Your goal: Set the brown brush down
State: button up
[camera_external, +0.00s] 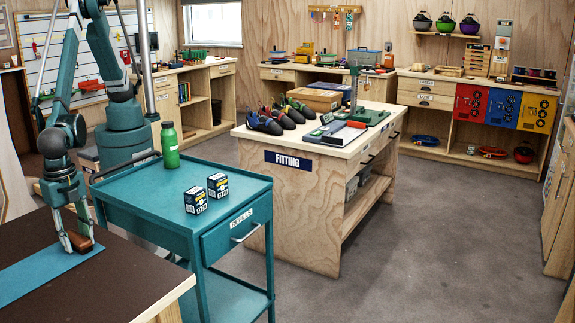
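My gripper (77,240) points down at the lower left, just above the dark brown bench top (130,292). The small brown brush (79,242) is between its two fingertips, which appear to press on its sides. The brush is low, over or at the far end of a teal strip (45,272) on the bench. I cannot tell whether its underside touches the surface. The fingers hide part of the brush.
A teal cart (150,225) stands right beside the bench, with a green bottle (170,146) and two small dark boxes (206,193) on top. The wooden fitting table (300,200) with climbing shoes is beyond it. The bench's front right part is clear.

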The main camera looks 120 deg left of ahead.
aim_at(78, 237)
jog(key=shift+o, duration=0.5)
jog(key=shift+r, duration=0.15)
notch_tip(78, 237, up, 12)
jog(key=p, duration=0.1)
dwell(0.4)
dwell(0.6)
jog(key=a+r+t, duration=0.1)
jog(key=a+r, duration=0.6)
jog(key=a, duration=0.5)
jog(key=a+r+t+h, duration=0.1)
jog(key=a+r, duration=0.6)
jog(key=a, duration=0.6)
jog(key=a+r+t, duration=0.1)
jog(key=a+r, duration=0.6)
jog(key=a, duration=0.5)
jog(key=s+a+r+t, duration=0.1)
jog(key=s+a+r, duration=0.1)
jog(key=s+a, duration=0.5)
jog(key=s+a+r+t, duration=0.1)
jog(key=s+a, duration=0.2)
jog(key=a, duration=0.8)
jog(key=s+a+f+t+y, duration=0.1)
jog(key=s+a+f, duration=0.3)
jog(key=s+a, duration=0.8)
jog(key=shift+t, duration=0.6)
